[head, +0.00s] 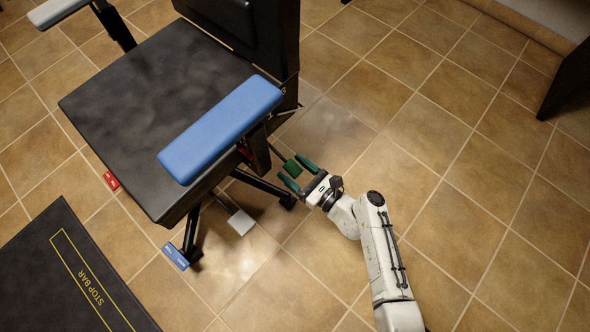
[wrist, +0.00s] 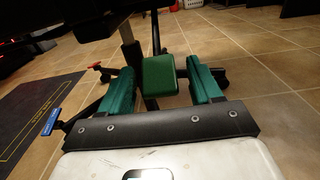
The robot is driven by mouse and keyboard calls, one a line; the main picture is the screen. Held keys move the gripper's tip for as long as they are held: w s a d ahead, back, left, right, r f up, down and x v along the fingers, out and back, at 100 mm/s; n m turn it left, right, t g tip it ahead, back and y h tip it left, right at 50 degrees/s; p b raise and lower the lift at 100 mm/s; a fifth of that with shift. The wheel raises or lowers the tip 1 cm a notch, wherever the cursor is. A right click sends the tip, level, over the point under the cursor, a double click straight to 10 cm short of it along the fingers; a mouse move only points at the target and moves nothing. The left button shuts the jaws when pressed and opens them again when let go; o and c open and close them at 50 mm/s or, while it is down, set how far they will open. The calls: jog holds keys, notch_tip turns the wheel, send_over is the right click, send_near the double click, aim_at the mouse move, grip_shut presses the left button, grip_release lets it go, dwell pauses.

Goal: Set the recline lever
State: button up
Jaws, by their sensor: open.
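A green lever paddle (head: 291,168) sticks out under the side of the black chair seat (head: 150,95). It also shows in the wrist view (wrist: 159,76), centred between my fingers. My gripper (head: 298,174) is open, its two green fingers on either side of the paddle with visible gaps. A grey paddle (head: 240,222) on a rod reaches out lower under the seat. I cannot read any marking that tells which one is the recline lever.
A blue armrest (head: 220,128) overhangs the levers. A red part (head: 245,152) sits beneath it. A dark mat (head: 60,270) lies at left. Tiled floor at right is clear.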

grip_shut()
dwell(0.7)
